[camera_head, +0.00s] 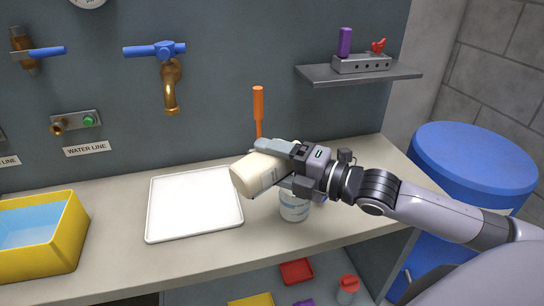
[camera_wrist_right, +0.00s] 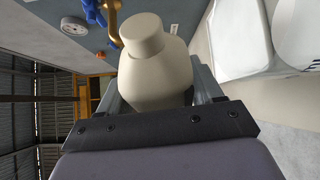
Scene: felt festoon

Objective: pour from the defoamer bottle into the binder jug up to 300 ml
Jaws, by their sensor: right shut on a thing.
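The defoamer bottle (camera_head: 258,173) is cream-coloured with a small label, and it is tipped far over above the counter. My right gripper (camera_head: 283,168) is shut around its body. In the right wrist view the bottle (camera_wrist_right: 155,75) shows its shoulder and round cap-like end between the fingers. No stream of liquid is visible. My left gripper is out of view.
A white tray (camera_head: 194,226) lies on the counter left of the jug. A yellow bin (camera_head: 68,250) with blue contents stands at far left. An orange-handled tool (camera_head: 258,104) stands behind the bottle. A wall shelf (camera_head: 360,76) and a blue drum (camera_head: 478,160) are at right.

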